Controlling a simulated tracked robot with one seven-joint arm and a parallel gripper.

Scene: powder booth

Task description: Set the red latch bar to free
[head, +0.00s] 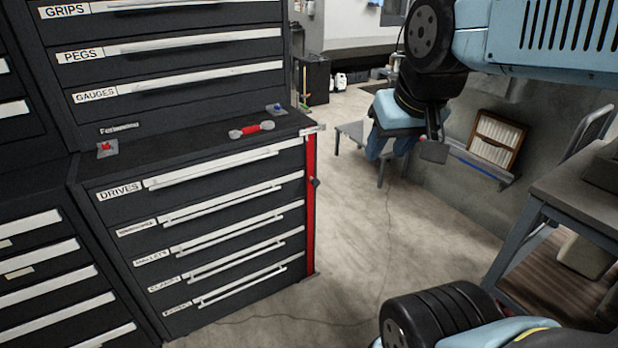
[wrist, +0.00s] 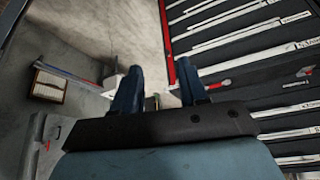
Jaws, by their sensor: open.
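The red latch bar (head: 310,205) stands upright along the right front edge of the dark drawer cabinet (head: 135,215), with a small dark knob (head: 315,182) partway up. A pale plate (head: 313,129) sits at its top; I cannot read it. In the wrist view the bar (wrist: 169,55) shows as a red strip beyond the fingertips. My gripper (head: 378,152) is open and empty, pointing downward in the air to the right of the bar, apart from it. In the wrist view its two blue fingers (wrist: 160,67) are spread.
On the cabinet top lie a red-and-metal tool (head: 252,129), a red knob on a plate (head: 106,148) and a blue knob on a plate (head: 277,109). A grey table (head: 575,190) stands at right. The floor (head: 365,240) before the bar is clear.

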